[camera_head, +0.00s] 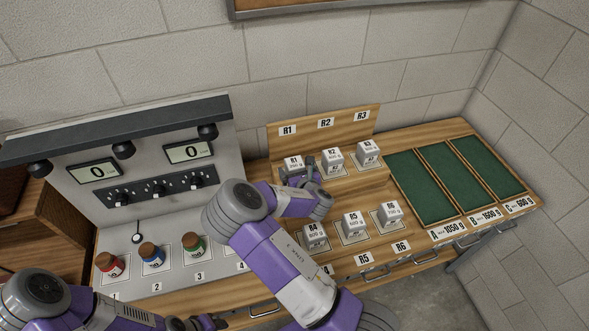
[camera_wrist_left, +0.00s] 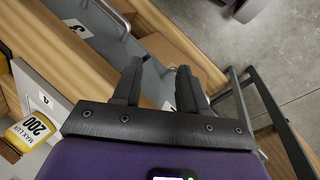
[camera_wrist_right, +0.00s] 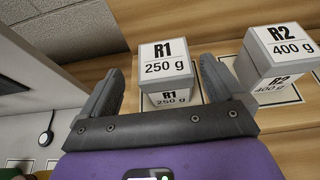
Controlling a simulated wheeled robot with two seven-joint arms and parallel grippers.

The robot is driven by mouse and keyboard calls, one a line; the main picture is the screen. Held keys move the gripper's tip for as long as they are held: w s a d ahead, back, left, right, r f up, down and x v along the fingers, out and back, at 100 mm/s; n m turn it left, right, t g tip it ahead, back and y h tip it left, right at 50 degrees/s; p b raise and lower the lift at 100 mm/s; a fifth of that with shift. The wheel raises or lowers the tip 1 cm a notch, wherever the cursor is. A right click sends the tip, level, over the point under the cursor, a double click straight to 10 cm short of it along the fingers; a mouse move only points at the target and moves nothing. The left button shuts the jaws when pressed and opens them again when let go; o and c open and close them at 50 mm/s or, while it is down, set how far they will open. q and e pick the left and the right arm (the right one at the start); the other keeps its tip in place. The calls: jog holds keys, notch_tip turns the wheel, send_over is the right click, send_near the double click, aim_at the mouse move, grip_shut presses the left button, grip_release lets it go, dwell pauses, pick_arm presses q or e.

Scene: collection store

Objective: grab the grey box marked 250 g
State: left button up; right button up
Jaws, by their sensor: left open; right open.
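The grey box marked R1 250 g (camera_head: 293,163) stands at the back left of the stepped wooden rack. In the right wrist view its labelled top and front (camera_wrist_right: 167,63) show between the fingers of my right gripper (camera_wrist_right: 160,85). That gripper is open, and I cannot tell whether the fingers touch the box. In the head view my right gripper (camera_head: 302,170) is at the box and partly covers it. My left gripper (camera_wrist_left: 158,85) is open and empty, low by the drawer fronts. It shows only partly at the bottom of the head view (camera_head: 195,322).
Box R2 400 g (camera_wrist_right: 280,55) stands close to the right of R1. Box R3 (camera_head: 367,152) is beyond it; R4 (camera_head: 314,234), R5 (camera_head: 353,222) and R6 (camera_head: 389,212) stand on the lower step. Green-lined trays (camera_head: 421,190) lie at right. Colored jars (camera_head: 151,254) stand at left.

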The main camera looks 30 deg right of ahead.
aim_at(295, 164)
jog(key=x, duration=0.4)
jog(key=shift+w+d+r+p, duration=0.15)
jog(key=shift+w+d+p, duration=0.1)
jog(key=shift+d+p, duration=0.1)
jog(key=shift+w+d+f, duration=0.1)
jog(key=shift+w+f, duration=0.15)
jog(key=shift+w, duration=0.25)
jog(key=shift+c, duration=0.3)
jog(key=c, duration=1.4)
jog(key=shift+r, duration=0.1)
jog(key=shift+c, duration=0.5)
